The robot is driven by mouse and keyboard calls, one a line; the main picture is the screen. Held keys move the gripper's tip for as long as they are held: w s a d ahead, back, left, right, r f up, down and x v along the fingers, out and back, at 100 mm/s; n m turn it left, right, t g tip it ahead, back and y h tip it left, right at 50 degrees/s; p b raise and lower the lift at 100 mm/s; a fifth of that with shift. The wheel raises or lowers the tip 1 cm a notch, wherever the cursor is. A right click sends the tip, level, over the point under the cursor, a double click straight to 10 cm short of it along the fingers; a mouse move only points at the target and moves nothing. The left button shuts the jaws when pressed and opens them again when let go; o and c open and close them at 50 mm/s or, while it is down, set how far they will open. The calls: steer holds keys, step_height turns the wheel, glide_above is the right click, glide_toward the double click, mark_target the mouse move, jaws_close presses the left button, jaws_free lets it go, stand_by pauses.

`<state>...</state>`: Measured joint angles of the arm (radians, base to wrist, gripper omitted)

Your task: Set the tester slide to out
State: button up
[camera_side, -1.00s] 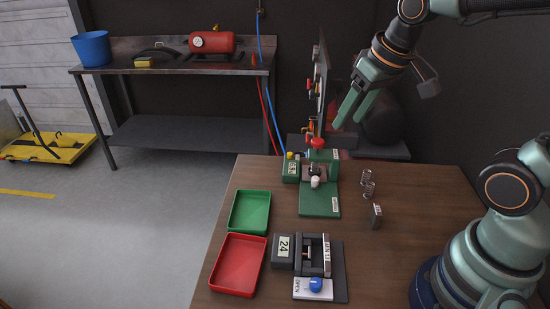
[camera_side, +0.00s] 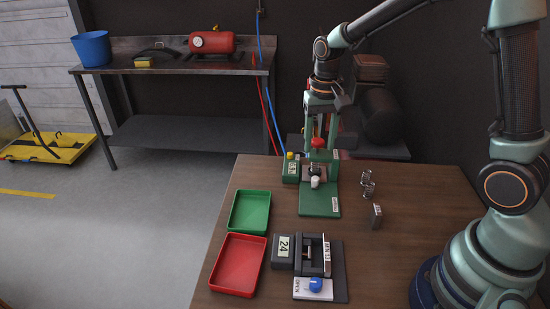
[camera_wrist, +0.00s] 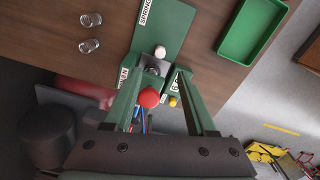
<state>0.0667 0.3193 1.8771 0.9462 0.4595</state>
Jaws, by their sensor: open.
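The green spring tester (camera_side: 320,200) stands at the back of the wooden table, with a red knob (camera_side: 318,143) on top and a white knob (camera_side: 315,182) low at the front. In the wrist view, the white knob (camera_wrist: 160,52) sits over the green base plate (camera_wrist: 168,28). A metal part lies between the white knob and the red knob (camera_wrist: 149,97). My gripper (camera_side: 320,145) is open and points down over the tester's rear. In the wrist view its fingers (camera_wrist: 157,75) lie either side of the red knob. I cannot tell whether they touch anything.
A grey fixture with a blue knob (camera_side: 315,284) and a 24 display (camera_side: 283,246) stands in front. Green (camera_side: 250,212) and red (camera_side: 238,264) trays lie left.

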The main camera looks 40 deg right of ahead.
mark_target(316, 179)
step_height(316, 179, down, 10)
steer(key=shift+f, duration=0.1)
stand_by(0.4)
jaws_close()
stand_by(1.3)
